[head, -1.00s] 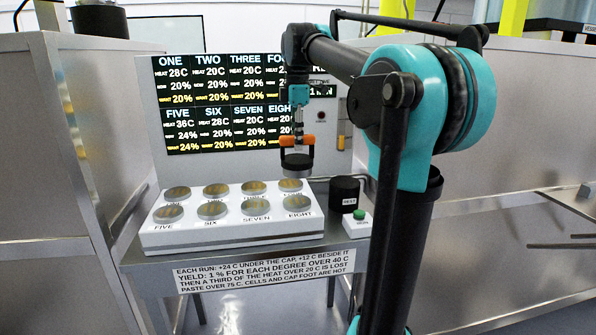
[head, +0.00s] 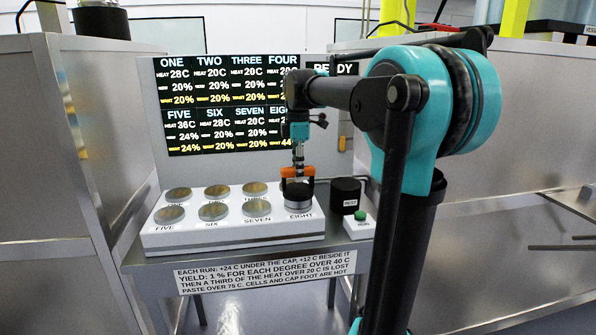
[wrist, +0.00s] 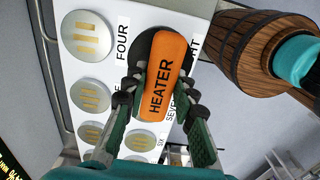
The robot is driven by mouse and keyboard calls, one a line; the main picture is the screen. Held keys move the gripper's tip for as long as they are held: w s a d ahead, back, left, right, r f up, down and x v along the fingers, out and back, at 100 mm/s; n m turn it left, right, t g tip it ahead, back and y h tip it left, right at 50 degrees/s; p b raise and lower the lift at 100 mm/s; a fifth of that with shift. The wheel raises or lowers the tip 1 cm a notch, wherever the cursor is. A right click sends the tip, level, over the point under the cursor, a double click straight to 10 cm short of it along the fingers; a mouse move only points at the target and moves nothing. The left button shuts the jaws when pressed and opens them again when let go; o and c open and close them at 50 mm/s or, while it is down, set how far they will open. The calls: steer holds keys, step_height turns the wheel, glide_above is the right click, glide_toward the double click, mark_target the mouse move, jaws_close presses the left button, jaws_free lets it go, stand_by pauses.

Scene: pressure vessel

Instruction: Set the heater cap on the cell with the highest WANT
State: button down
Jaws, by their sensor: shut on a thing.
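My gripper (head: 298,170) is shut on the orange handle of the heater cap (head: 299,200). The wrist view shows the handle, marked HEATER (wrist: 160,88), between the fingers (wrist: 165,92). In the head view the cap's dark round body covers cell EIGHT, right end of the front row; I cannot tell whether it rests on it or hovers just above. The screen (head: 215,105) lists WANT 20% for ONE, TWO, THREE, SIX and SEVEN, 24% for FIVE, and 44 for EIGHT, its edge hidden by my arm. FOUR's WANT reads 20%.
The white cell block (head: 235,236) holds two rows of round cells, with cell SEVEN (head: 257,208) left of the cap. A black round rest (head: 345,192) and a green button (head: 360,215) stand to the right. A rule sign (head: 265,270) hangs on the table front.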

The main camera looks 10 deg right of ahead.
steer(key=c, duration=1.2)
jaws_free()
steer(key=shift+f, duration=0.1)
step_height(320, 180, up, 12)
steer(key=shift+r, duration=0.15)
